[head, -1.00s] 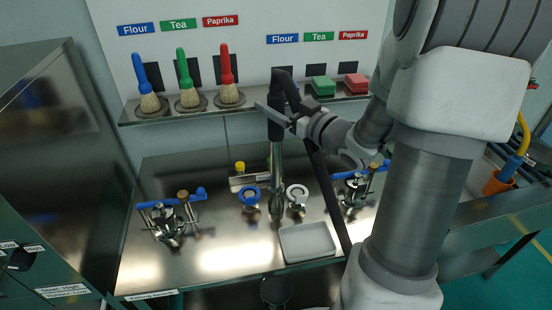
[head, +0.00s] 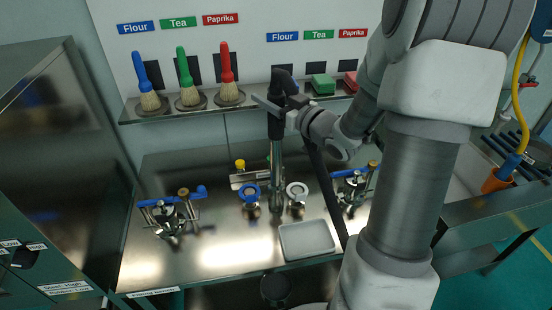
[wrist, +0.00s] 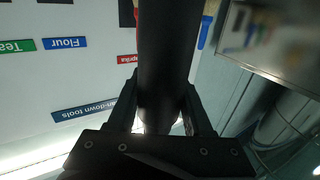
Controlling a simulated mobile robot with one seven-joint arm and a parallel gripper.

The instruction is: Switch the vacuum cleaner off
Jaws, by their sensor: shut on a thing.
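My gripper (head: 277,108) is shut on the black handle of the vacuum wand (head: 276,128), in front of the brush shelf. The wand hangs upright, with a metal tube below the handle. A black hose (head: 325,190) runs from the top of the handle down past the bench's front edge. In the wrist view the black handle (wrist: 165,60) lies between both fingers. The vacuum cleaner's body and switch are not clearly visible.
The steel bench (head: 220,262) carries clamp fittings and a grey tray (head: 306,238). Brushes stand on the shelf (head: 195,111) behind. A dark cabinet (head: 60,130) stands left. A dark round object (head: 275,289) is below the bench edge. An orange cup (head: 497,180) is at right.

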